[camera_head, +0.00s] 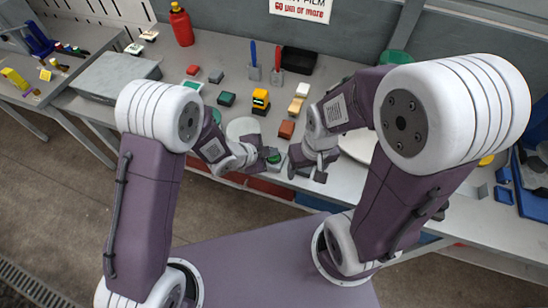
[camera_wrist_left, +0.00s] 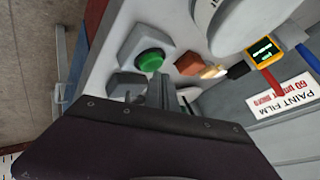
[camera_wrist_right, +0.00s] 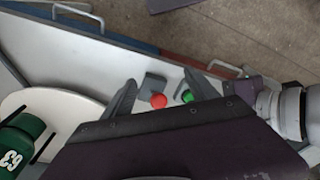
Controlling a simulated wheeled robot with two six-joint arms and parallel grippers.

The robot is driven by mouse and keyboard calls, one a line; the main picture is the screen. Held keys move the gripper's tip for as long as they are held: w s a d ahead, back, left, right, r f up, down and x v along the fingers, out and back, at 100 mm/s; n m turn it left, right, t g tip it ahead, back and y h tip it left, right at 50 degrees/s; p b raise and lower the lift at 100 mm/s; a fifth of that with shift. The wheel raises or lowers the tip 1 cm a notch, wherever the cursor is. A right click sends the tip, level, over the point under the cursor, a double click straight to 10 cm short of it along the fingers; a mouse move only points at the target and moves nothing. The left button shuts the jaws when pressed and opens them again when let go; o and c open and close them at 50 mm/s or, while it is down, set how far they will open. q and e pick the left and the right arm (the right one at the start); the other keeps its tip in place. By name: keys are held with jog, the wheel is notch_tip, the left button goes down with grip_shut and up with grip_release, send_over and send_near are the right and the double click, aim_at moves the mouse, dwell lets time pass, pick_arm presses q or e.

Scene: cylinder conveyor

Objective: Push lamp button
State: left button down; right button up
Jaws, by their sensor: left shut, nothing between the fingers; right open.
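A green button (camera_wrist_left: 150,60) on a grey box sits near the table's front edge. It also shows in the head view (camera_head: 274,159) and the right wrist view (camera_wrist_right: 187,96). My left gripper (camera_wrist_left: 166,90) is shut and empty, its tips close beside the green button; contact cannot be told. A red button (camera_wrist_right: 158,101) by a grey block (camera_wrist_right: 153,82) lies between the spread fingers of my right gripper (camera_wrist_right: 160,95), which is open and empty. In the head view my right gripper (camera_head: 308,170) is just right of the green button. No lamp is clearly identifiable.
A white round plate (camera_wrist_left: 232,25) and a reddish block (camera_wrist_left: 187,64) stand near the green button. A yellow device (camera_head: 261,99), small blocks, a black tray (camera_head: 299,60) and a red bottle (camera_head: 181,24) are farther back.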

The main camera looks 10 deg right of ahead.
aim_at(272, 158)
pick_arm(q)
jog(key=shift+f+b, duration=0.5)
dwell(0.3)
jog(key=shift+r, duration=0.1)
jog(key=shift+r+p, duration=0.8)
jog(key=shift+r, duration=0.1)
notch_tip(272, 158, up, 6)
jog(key=p, duration=0.5)
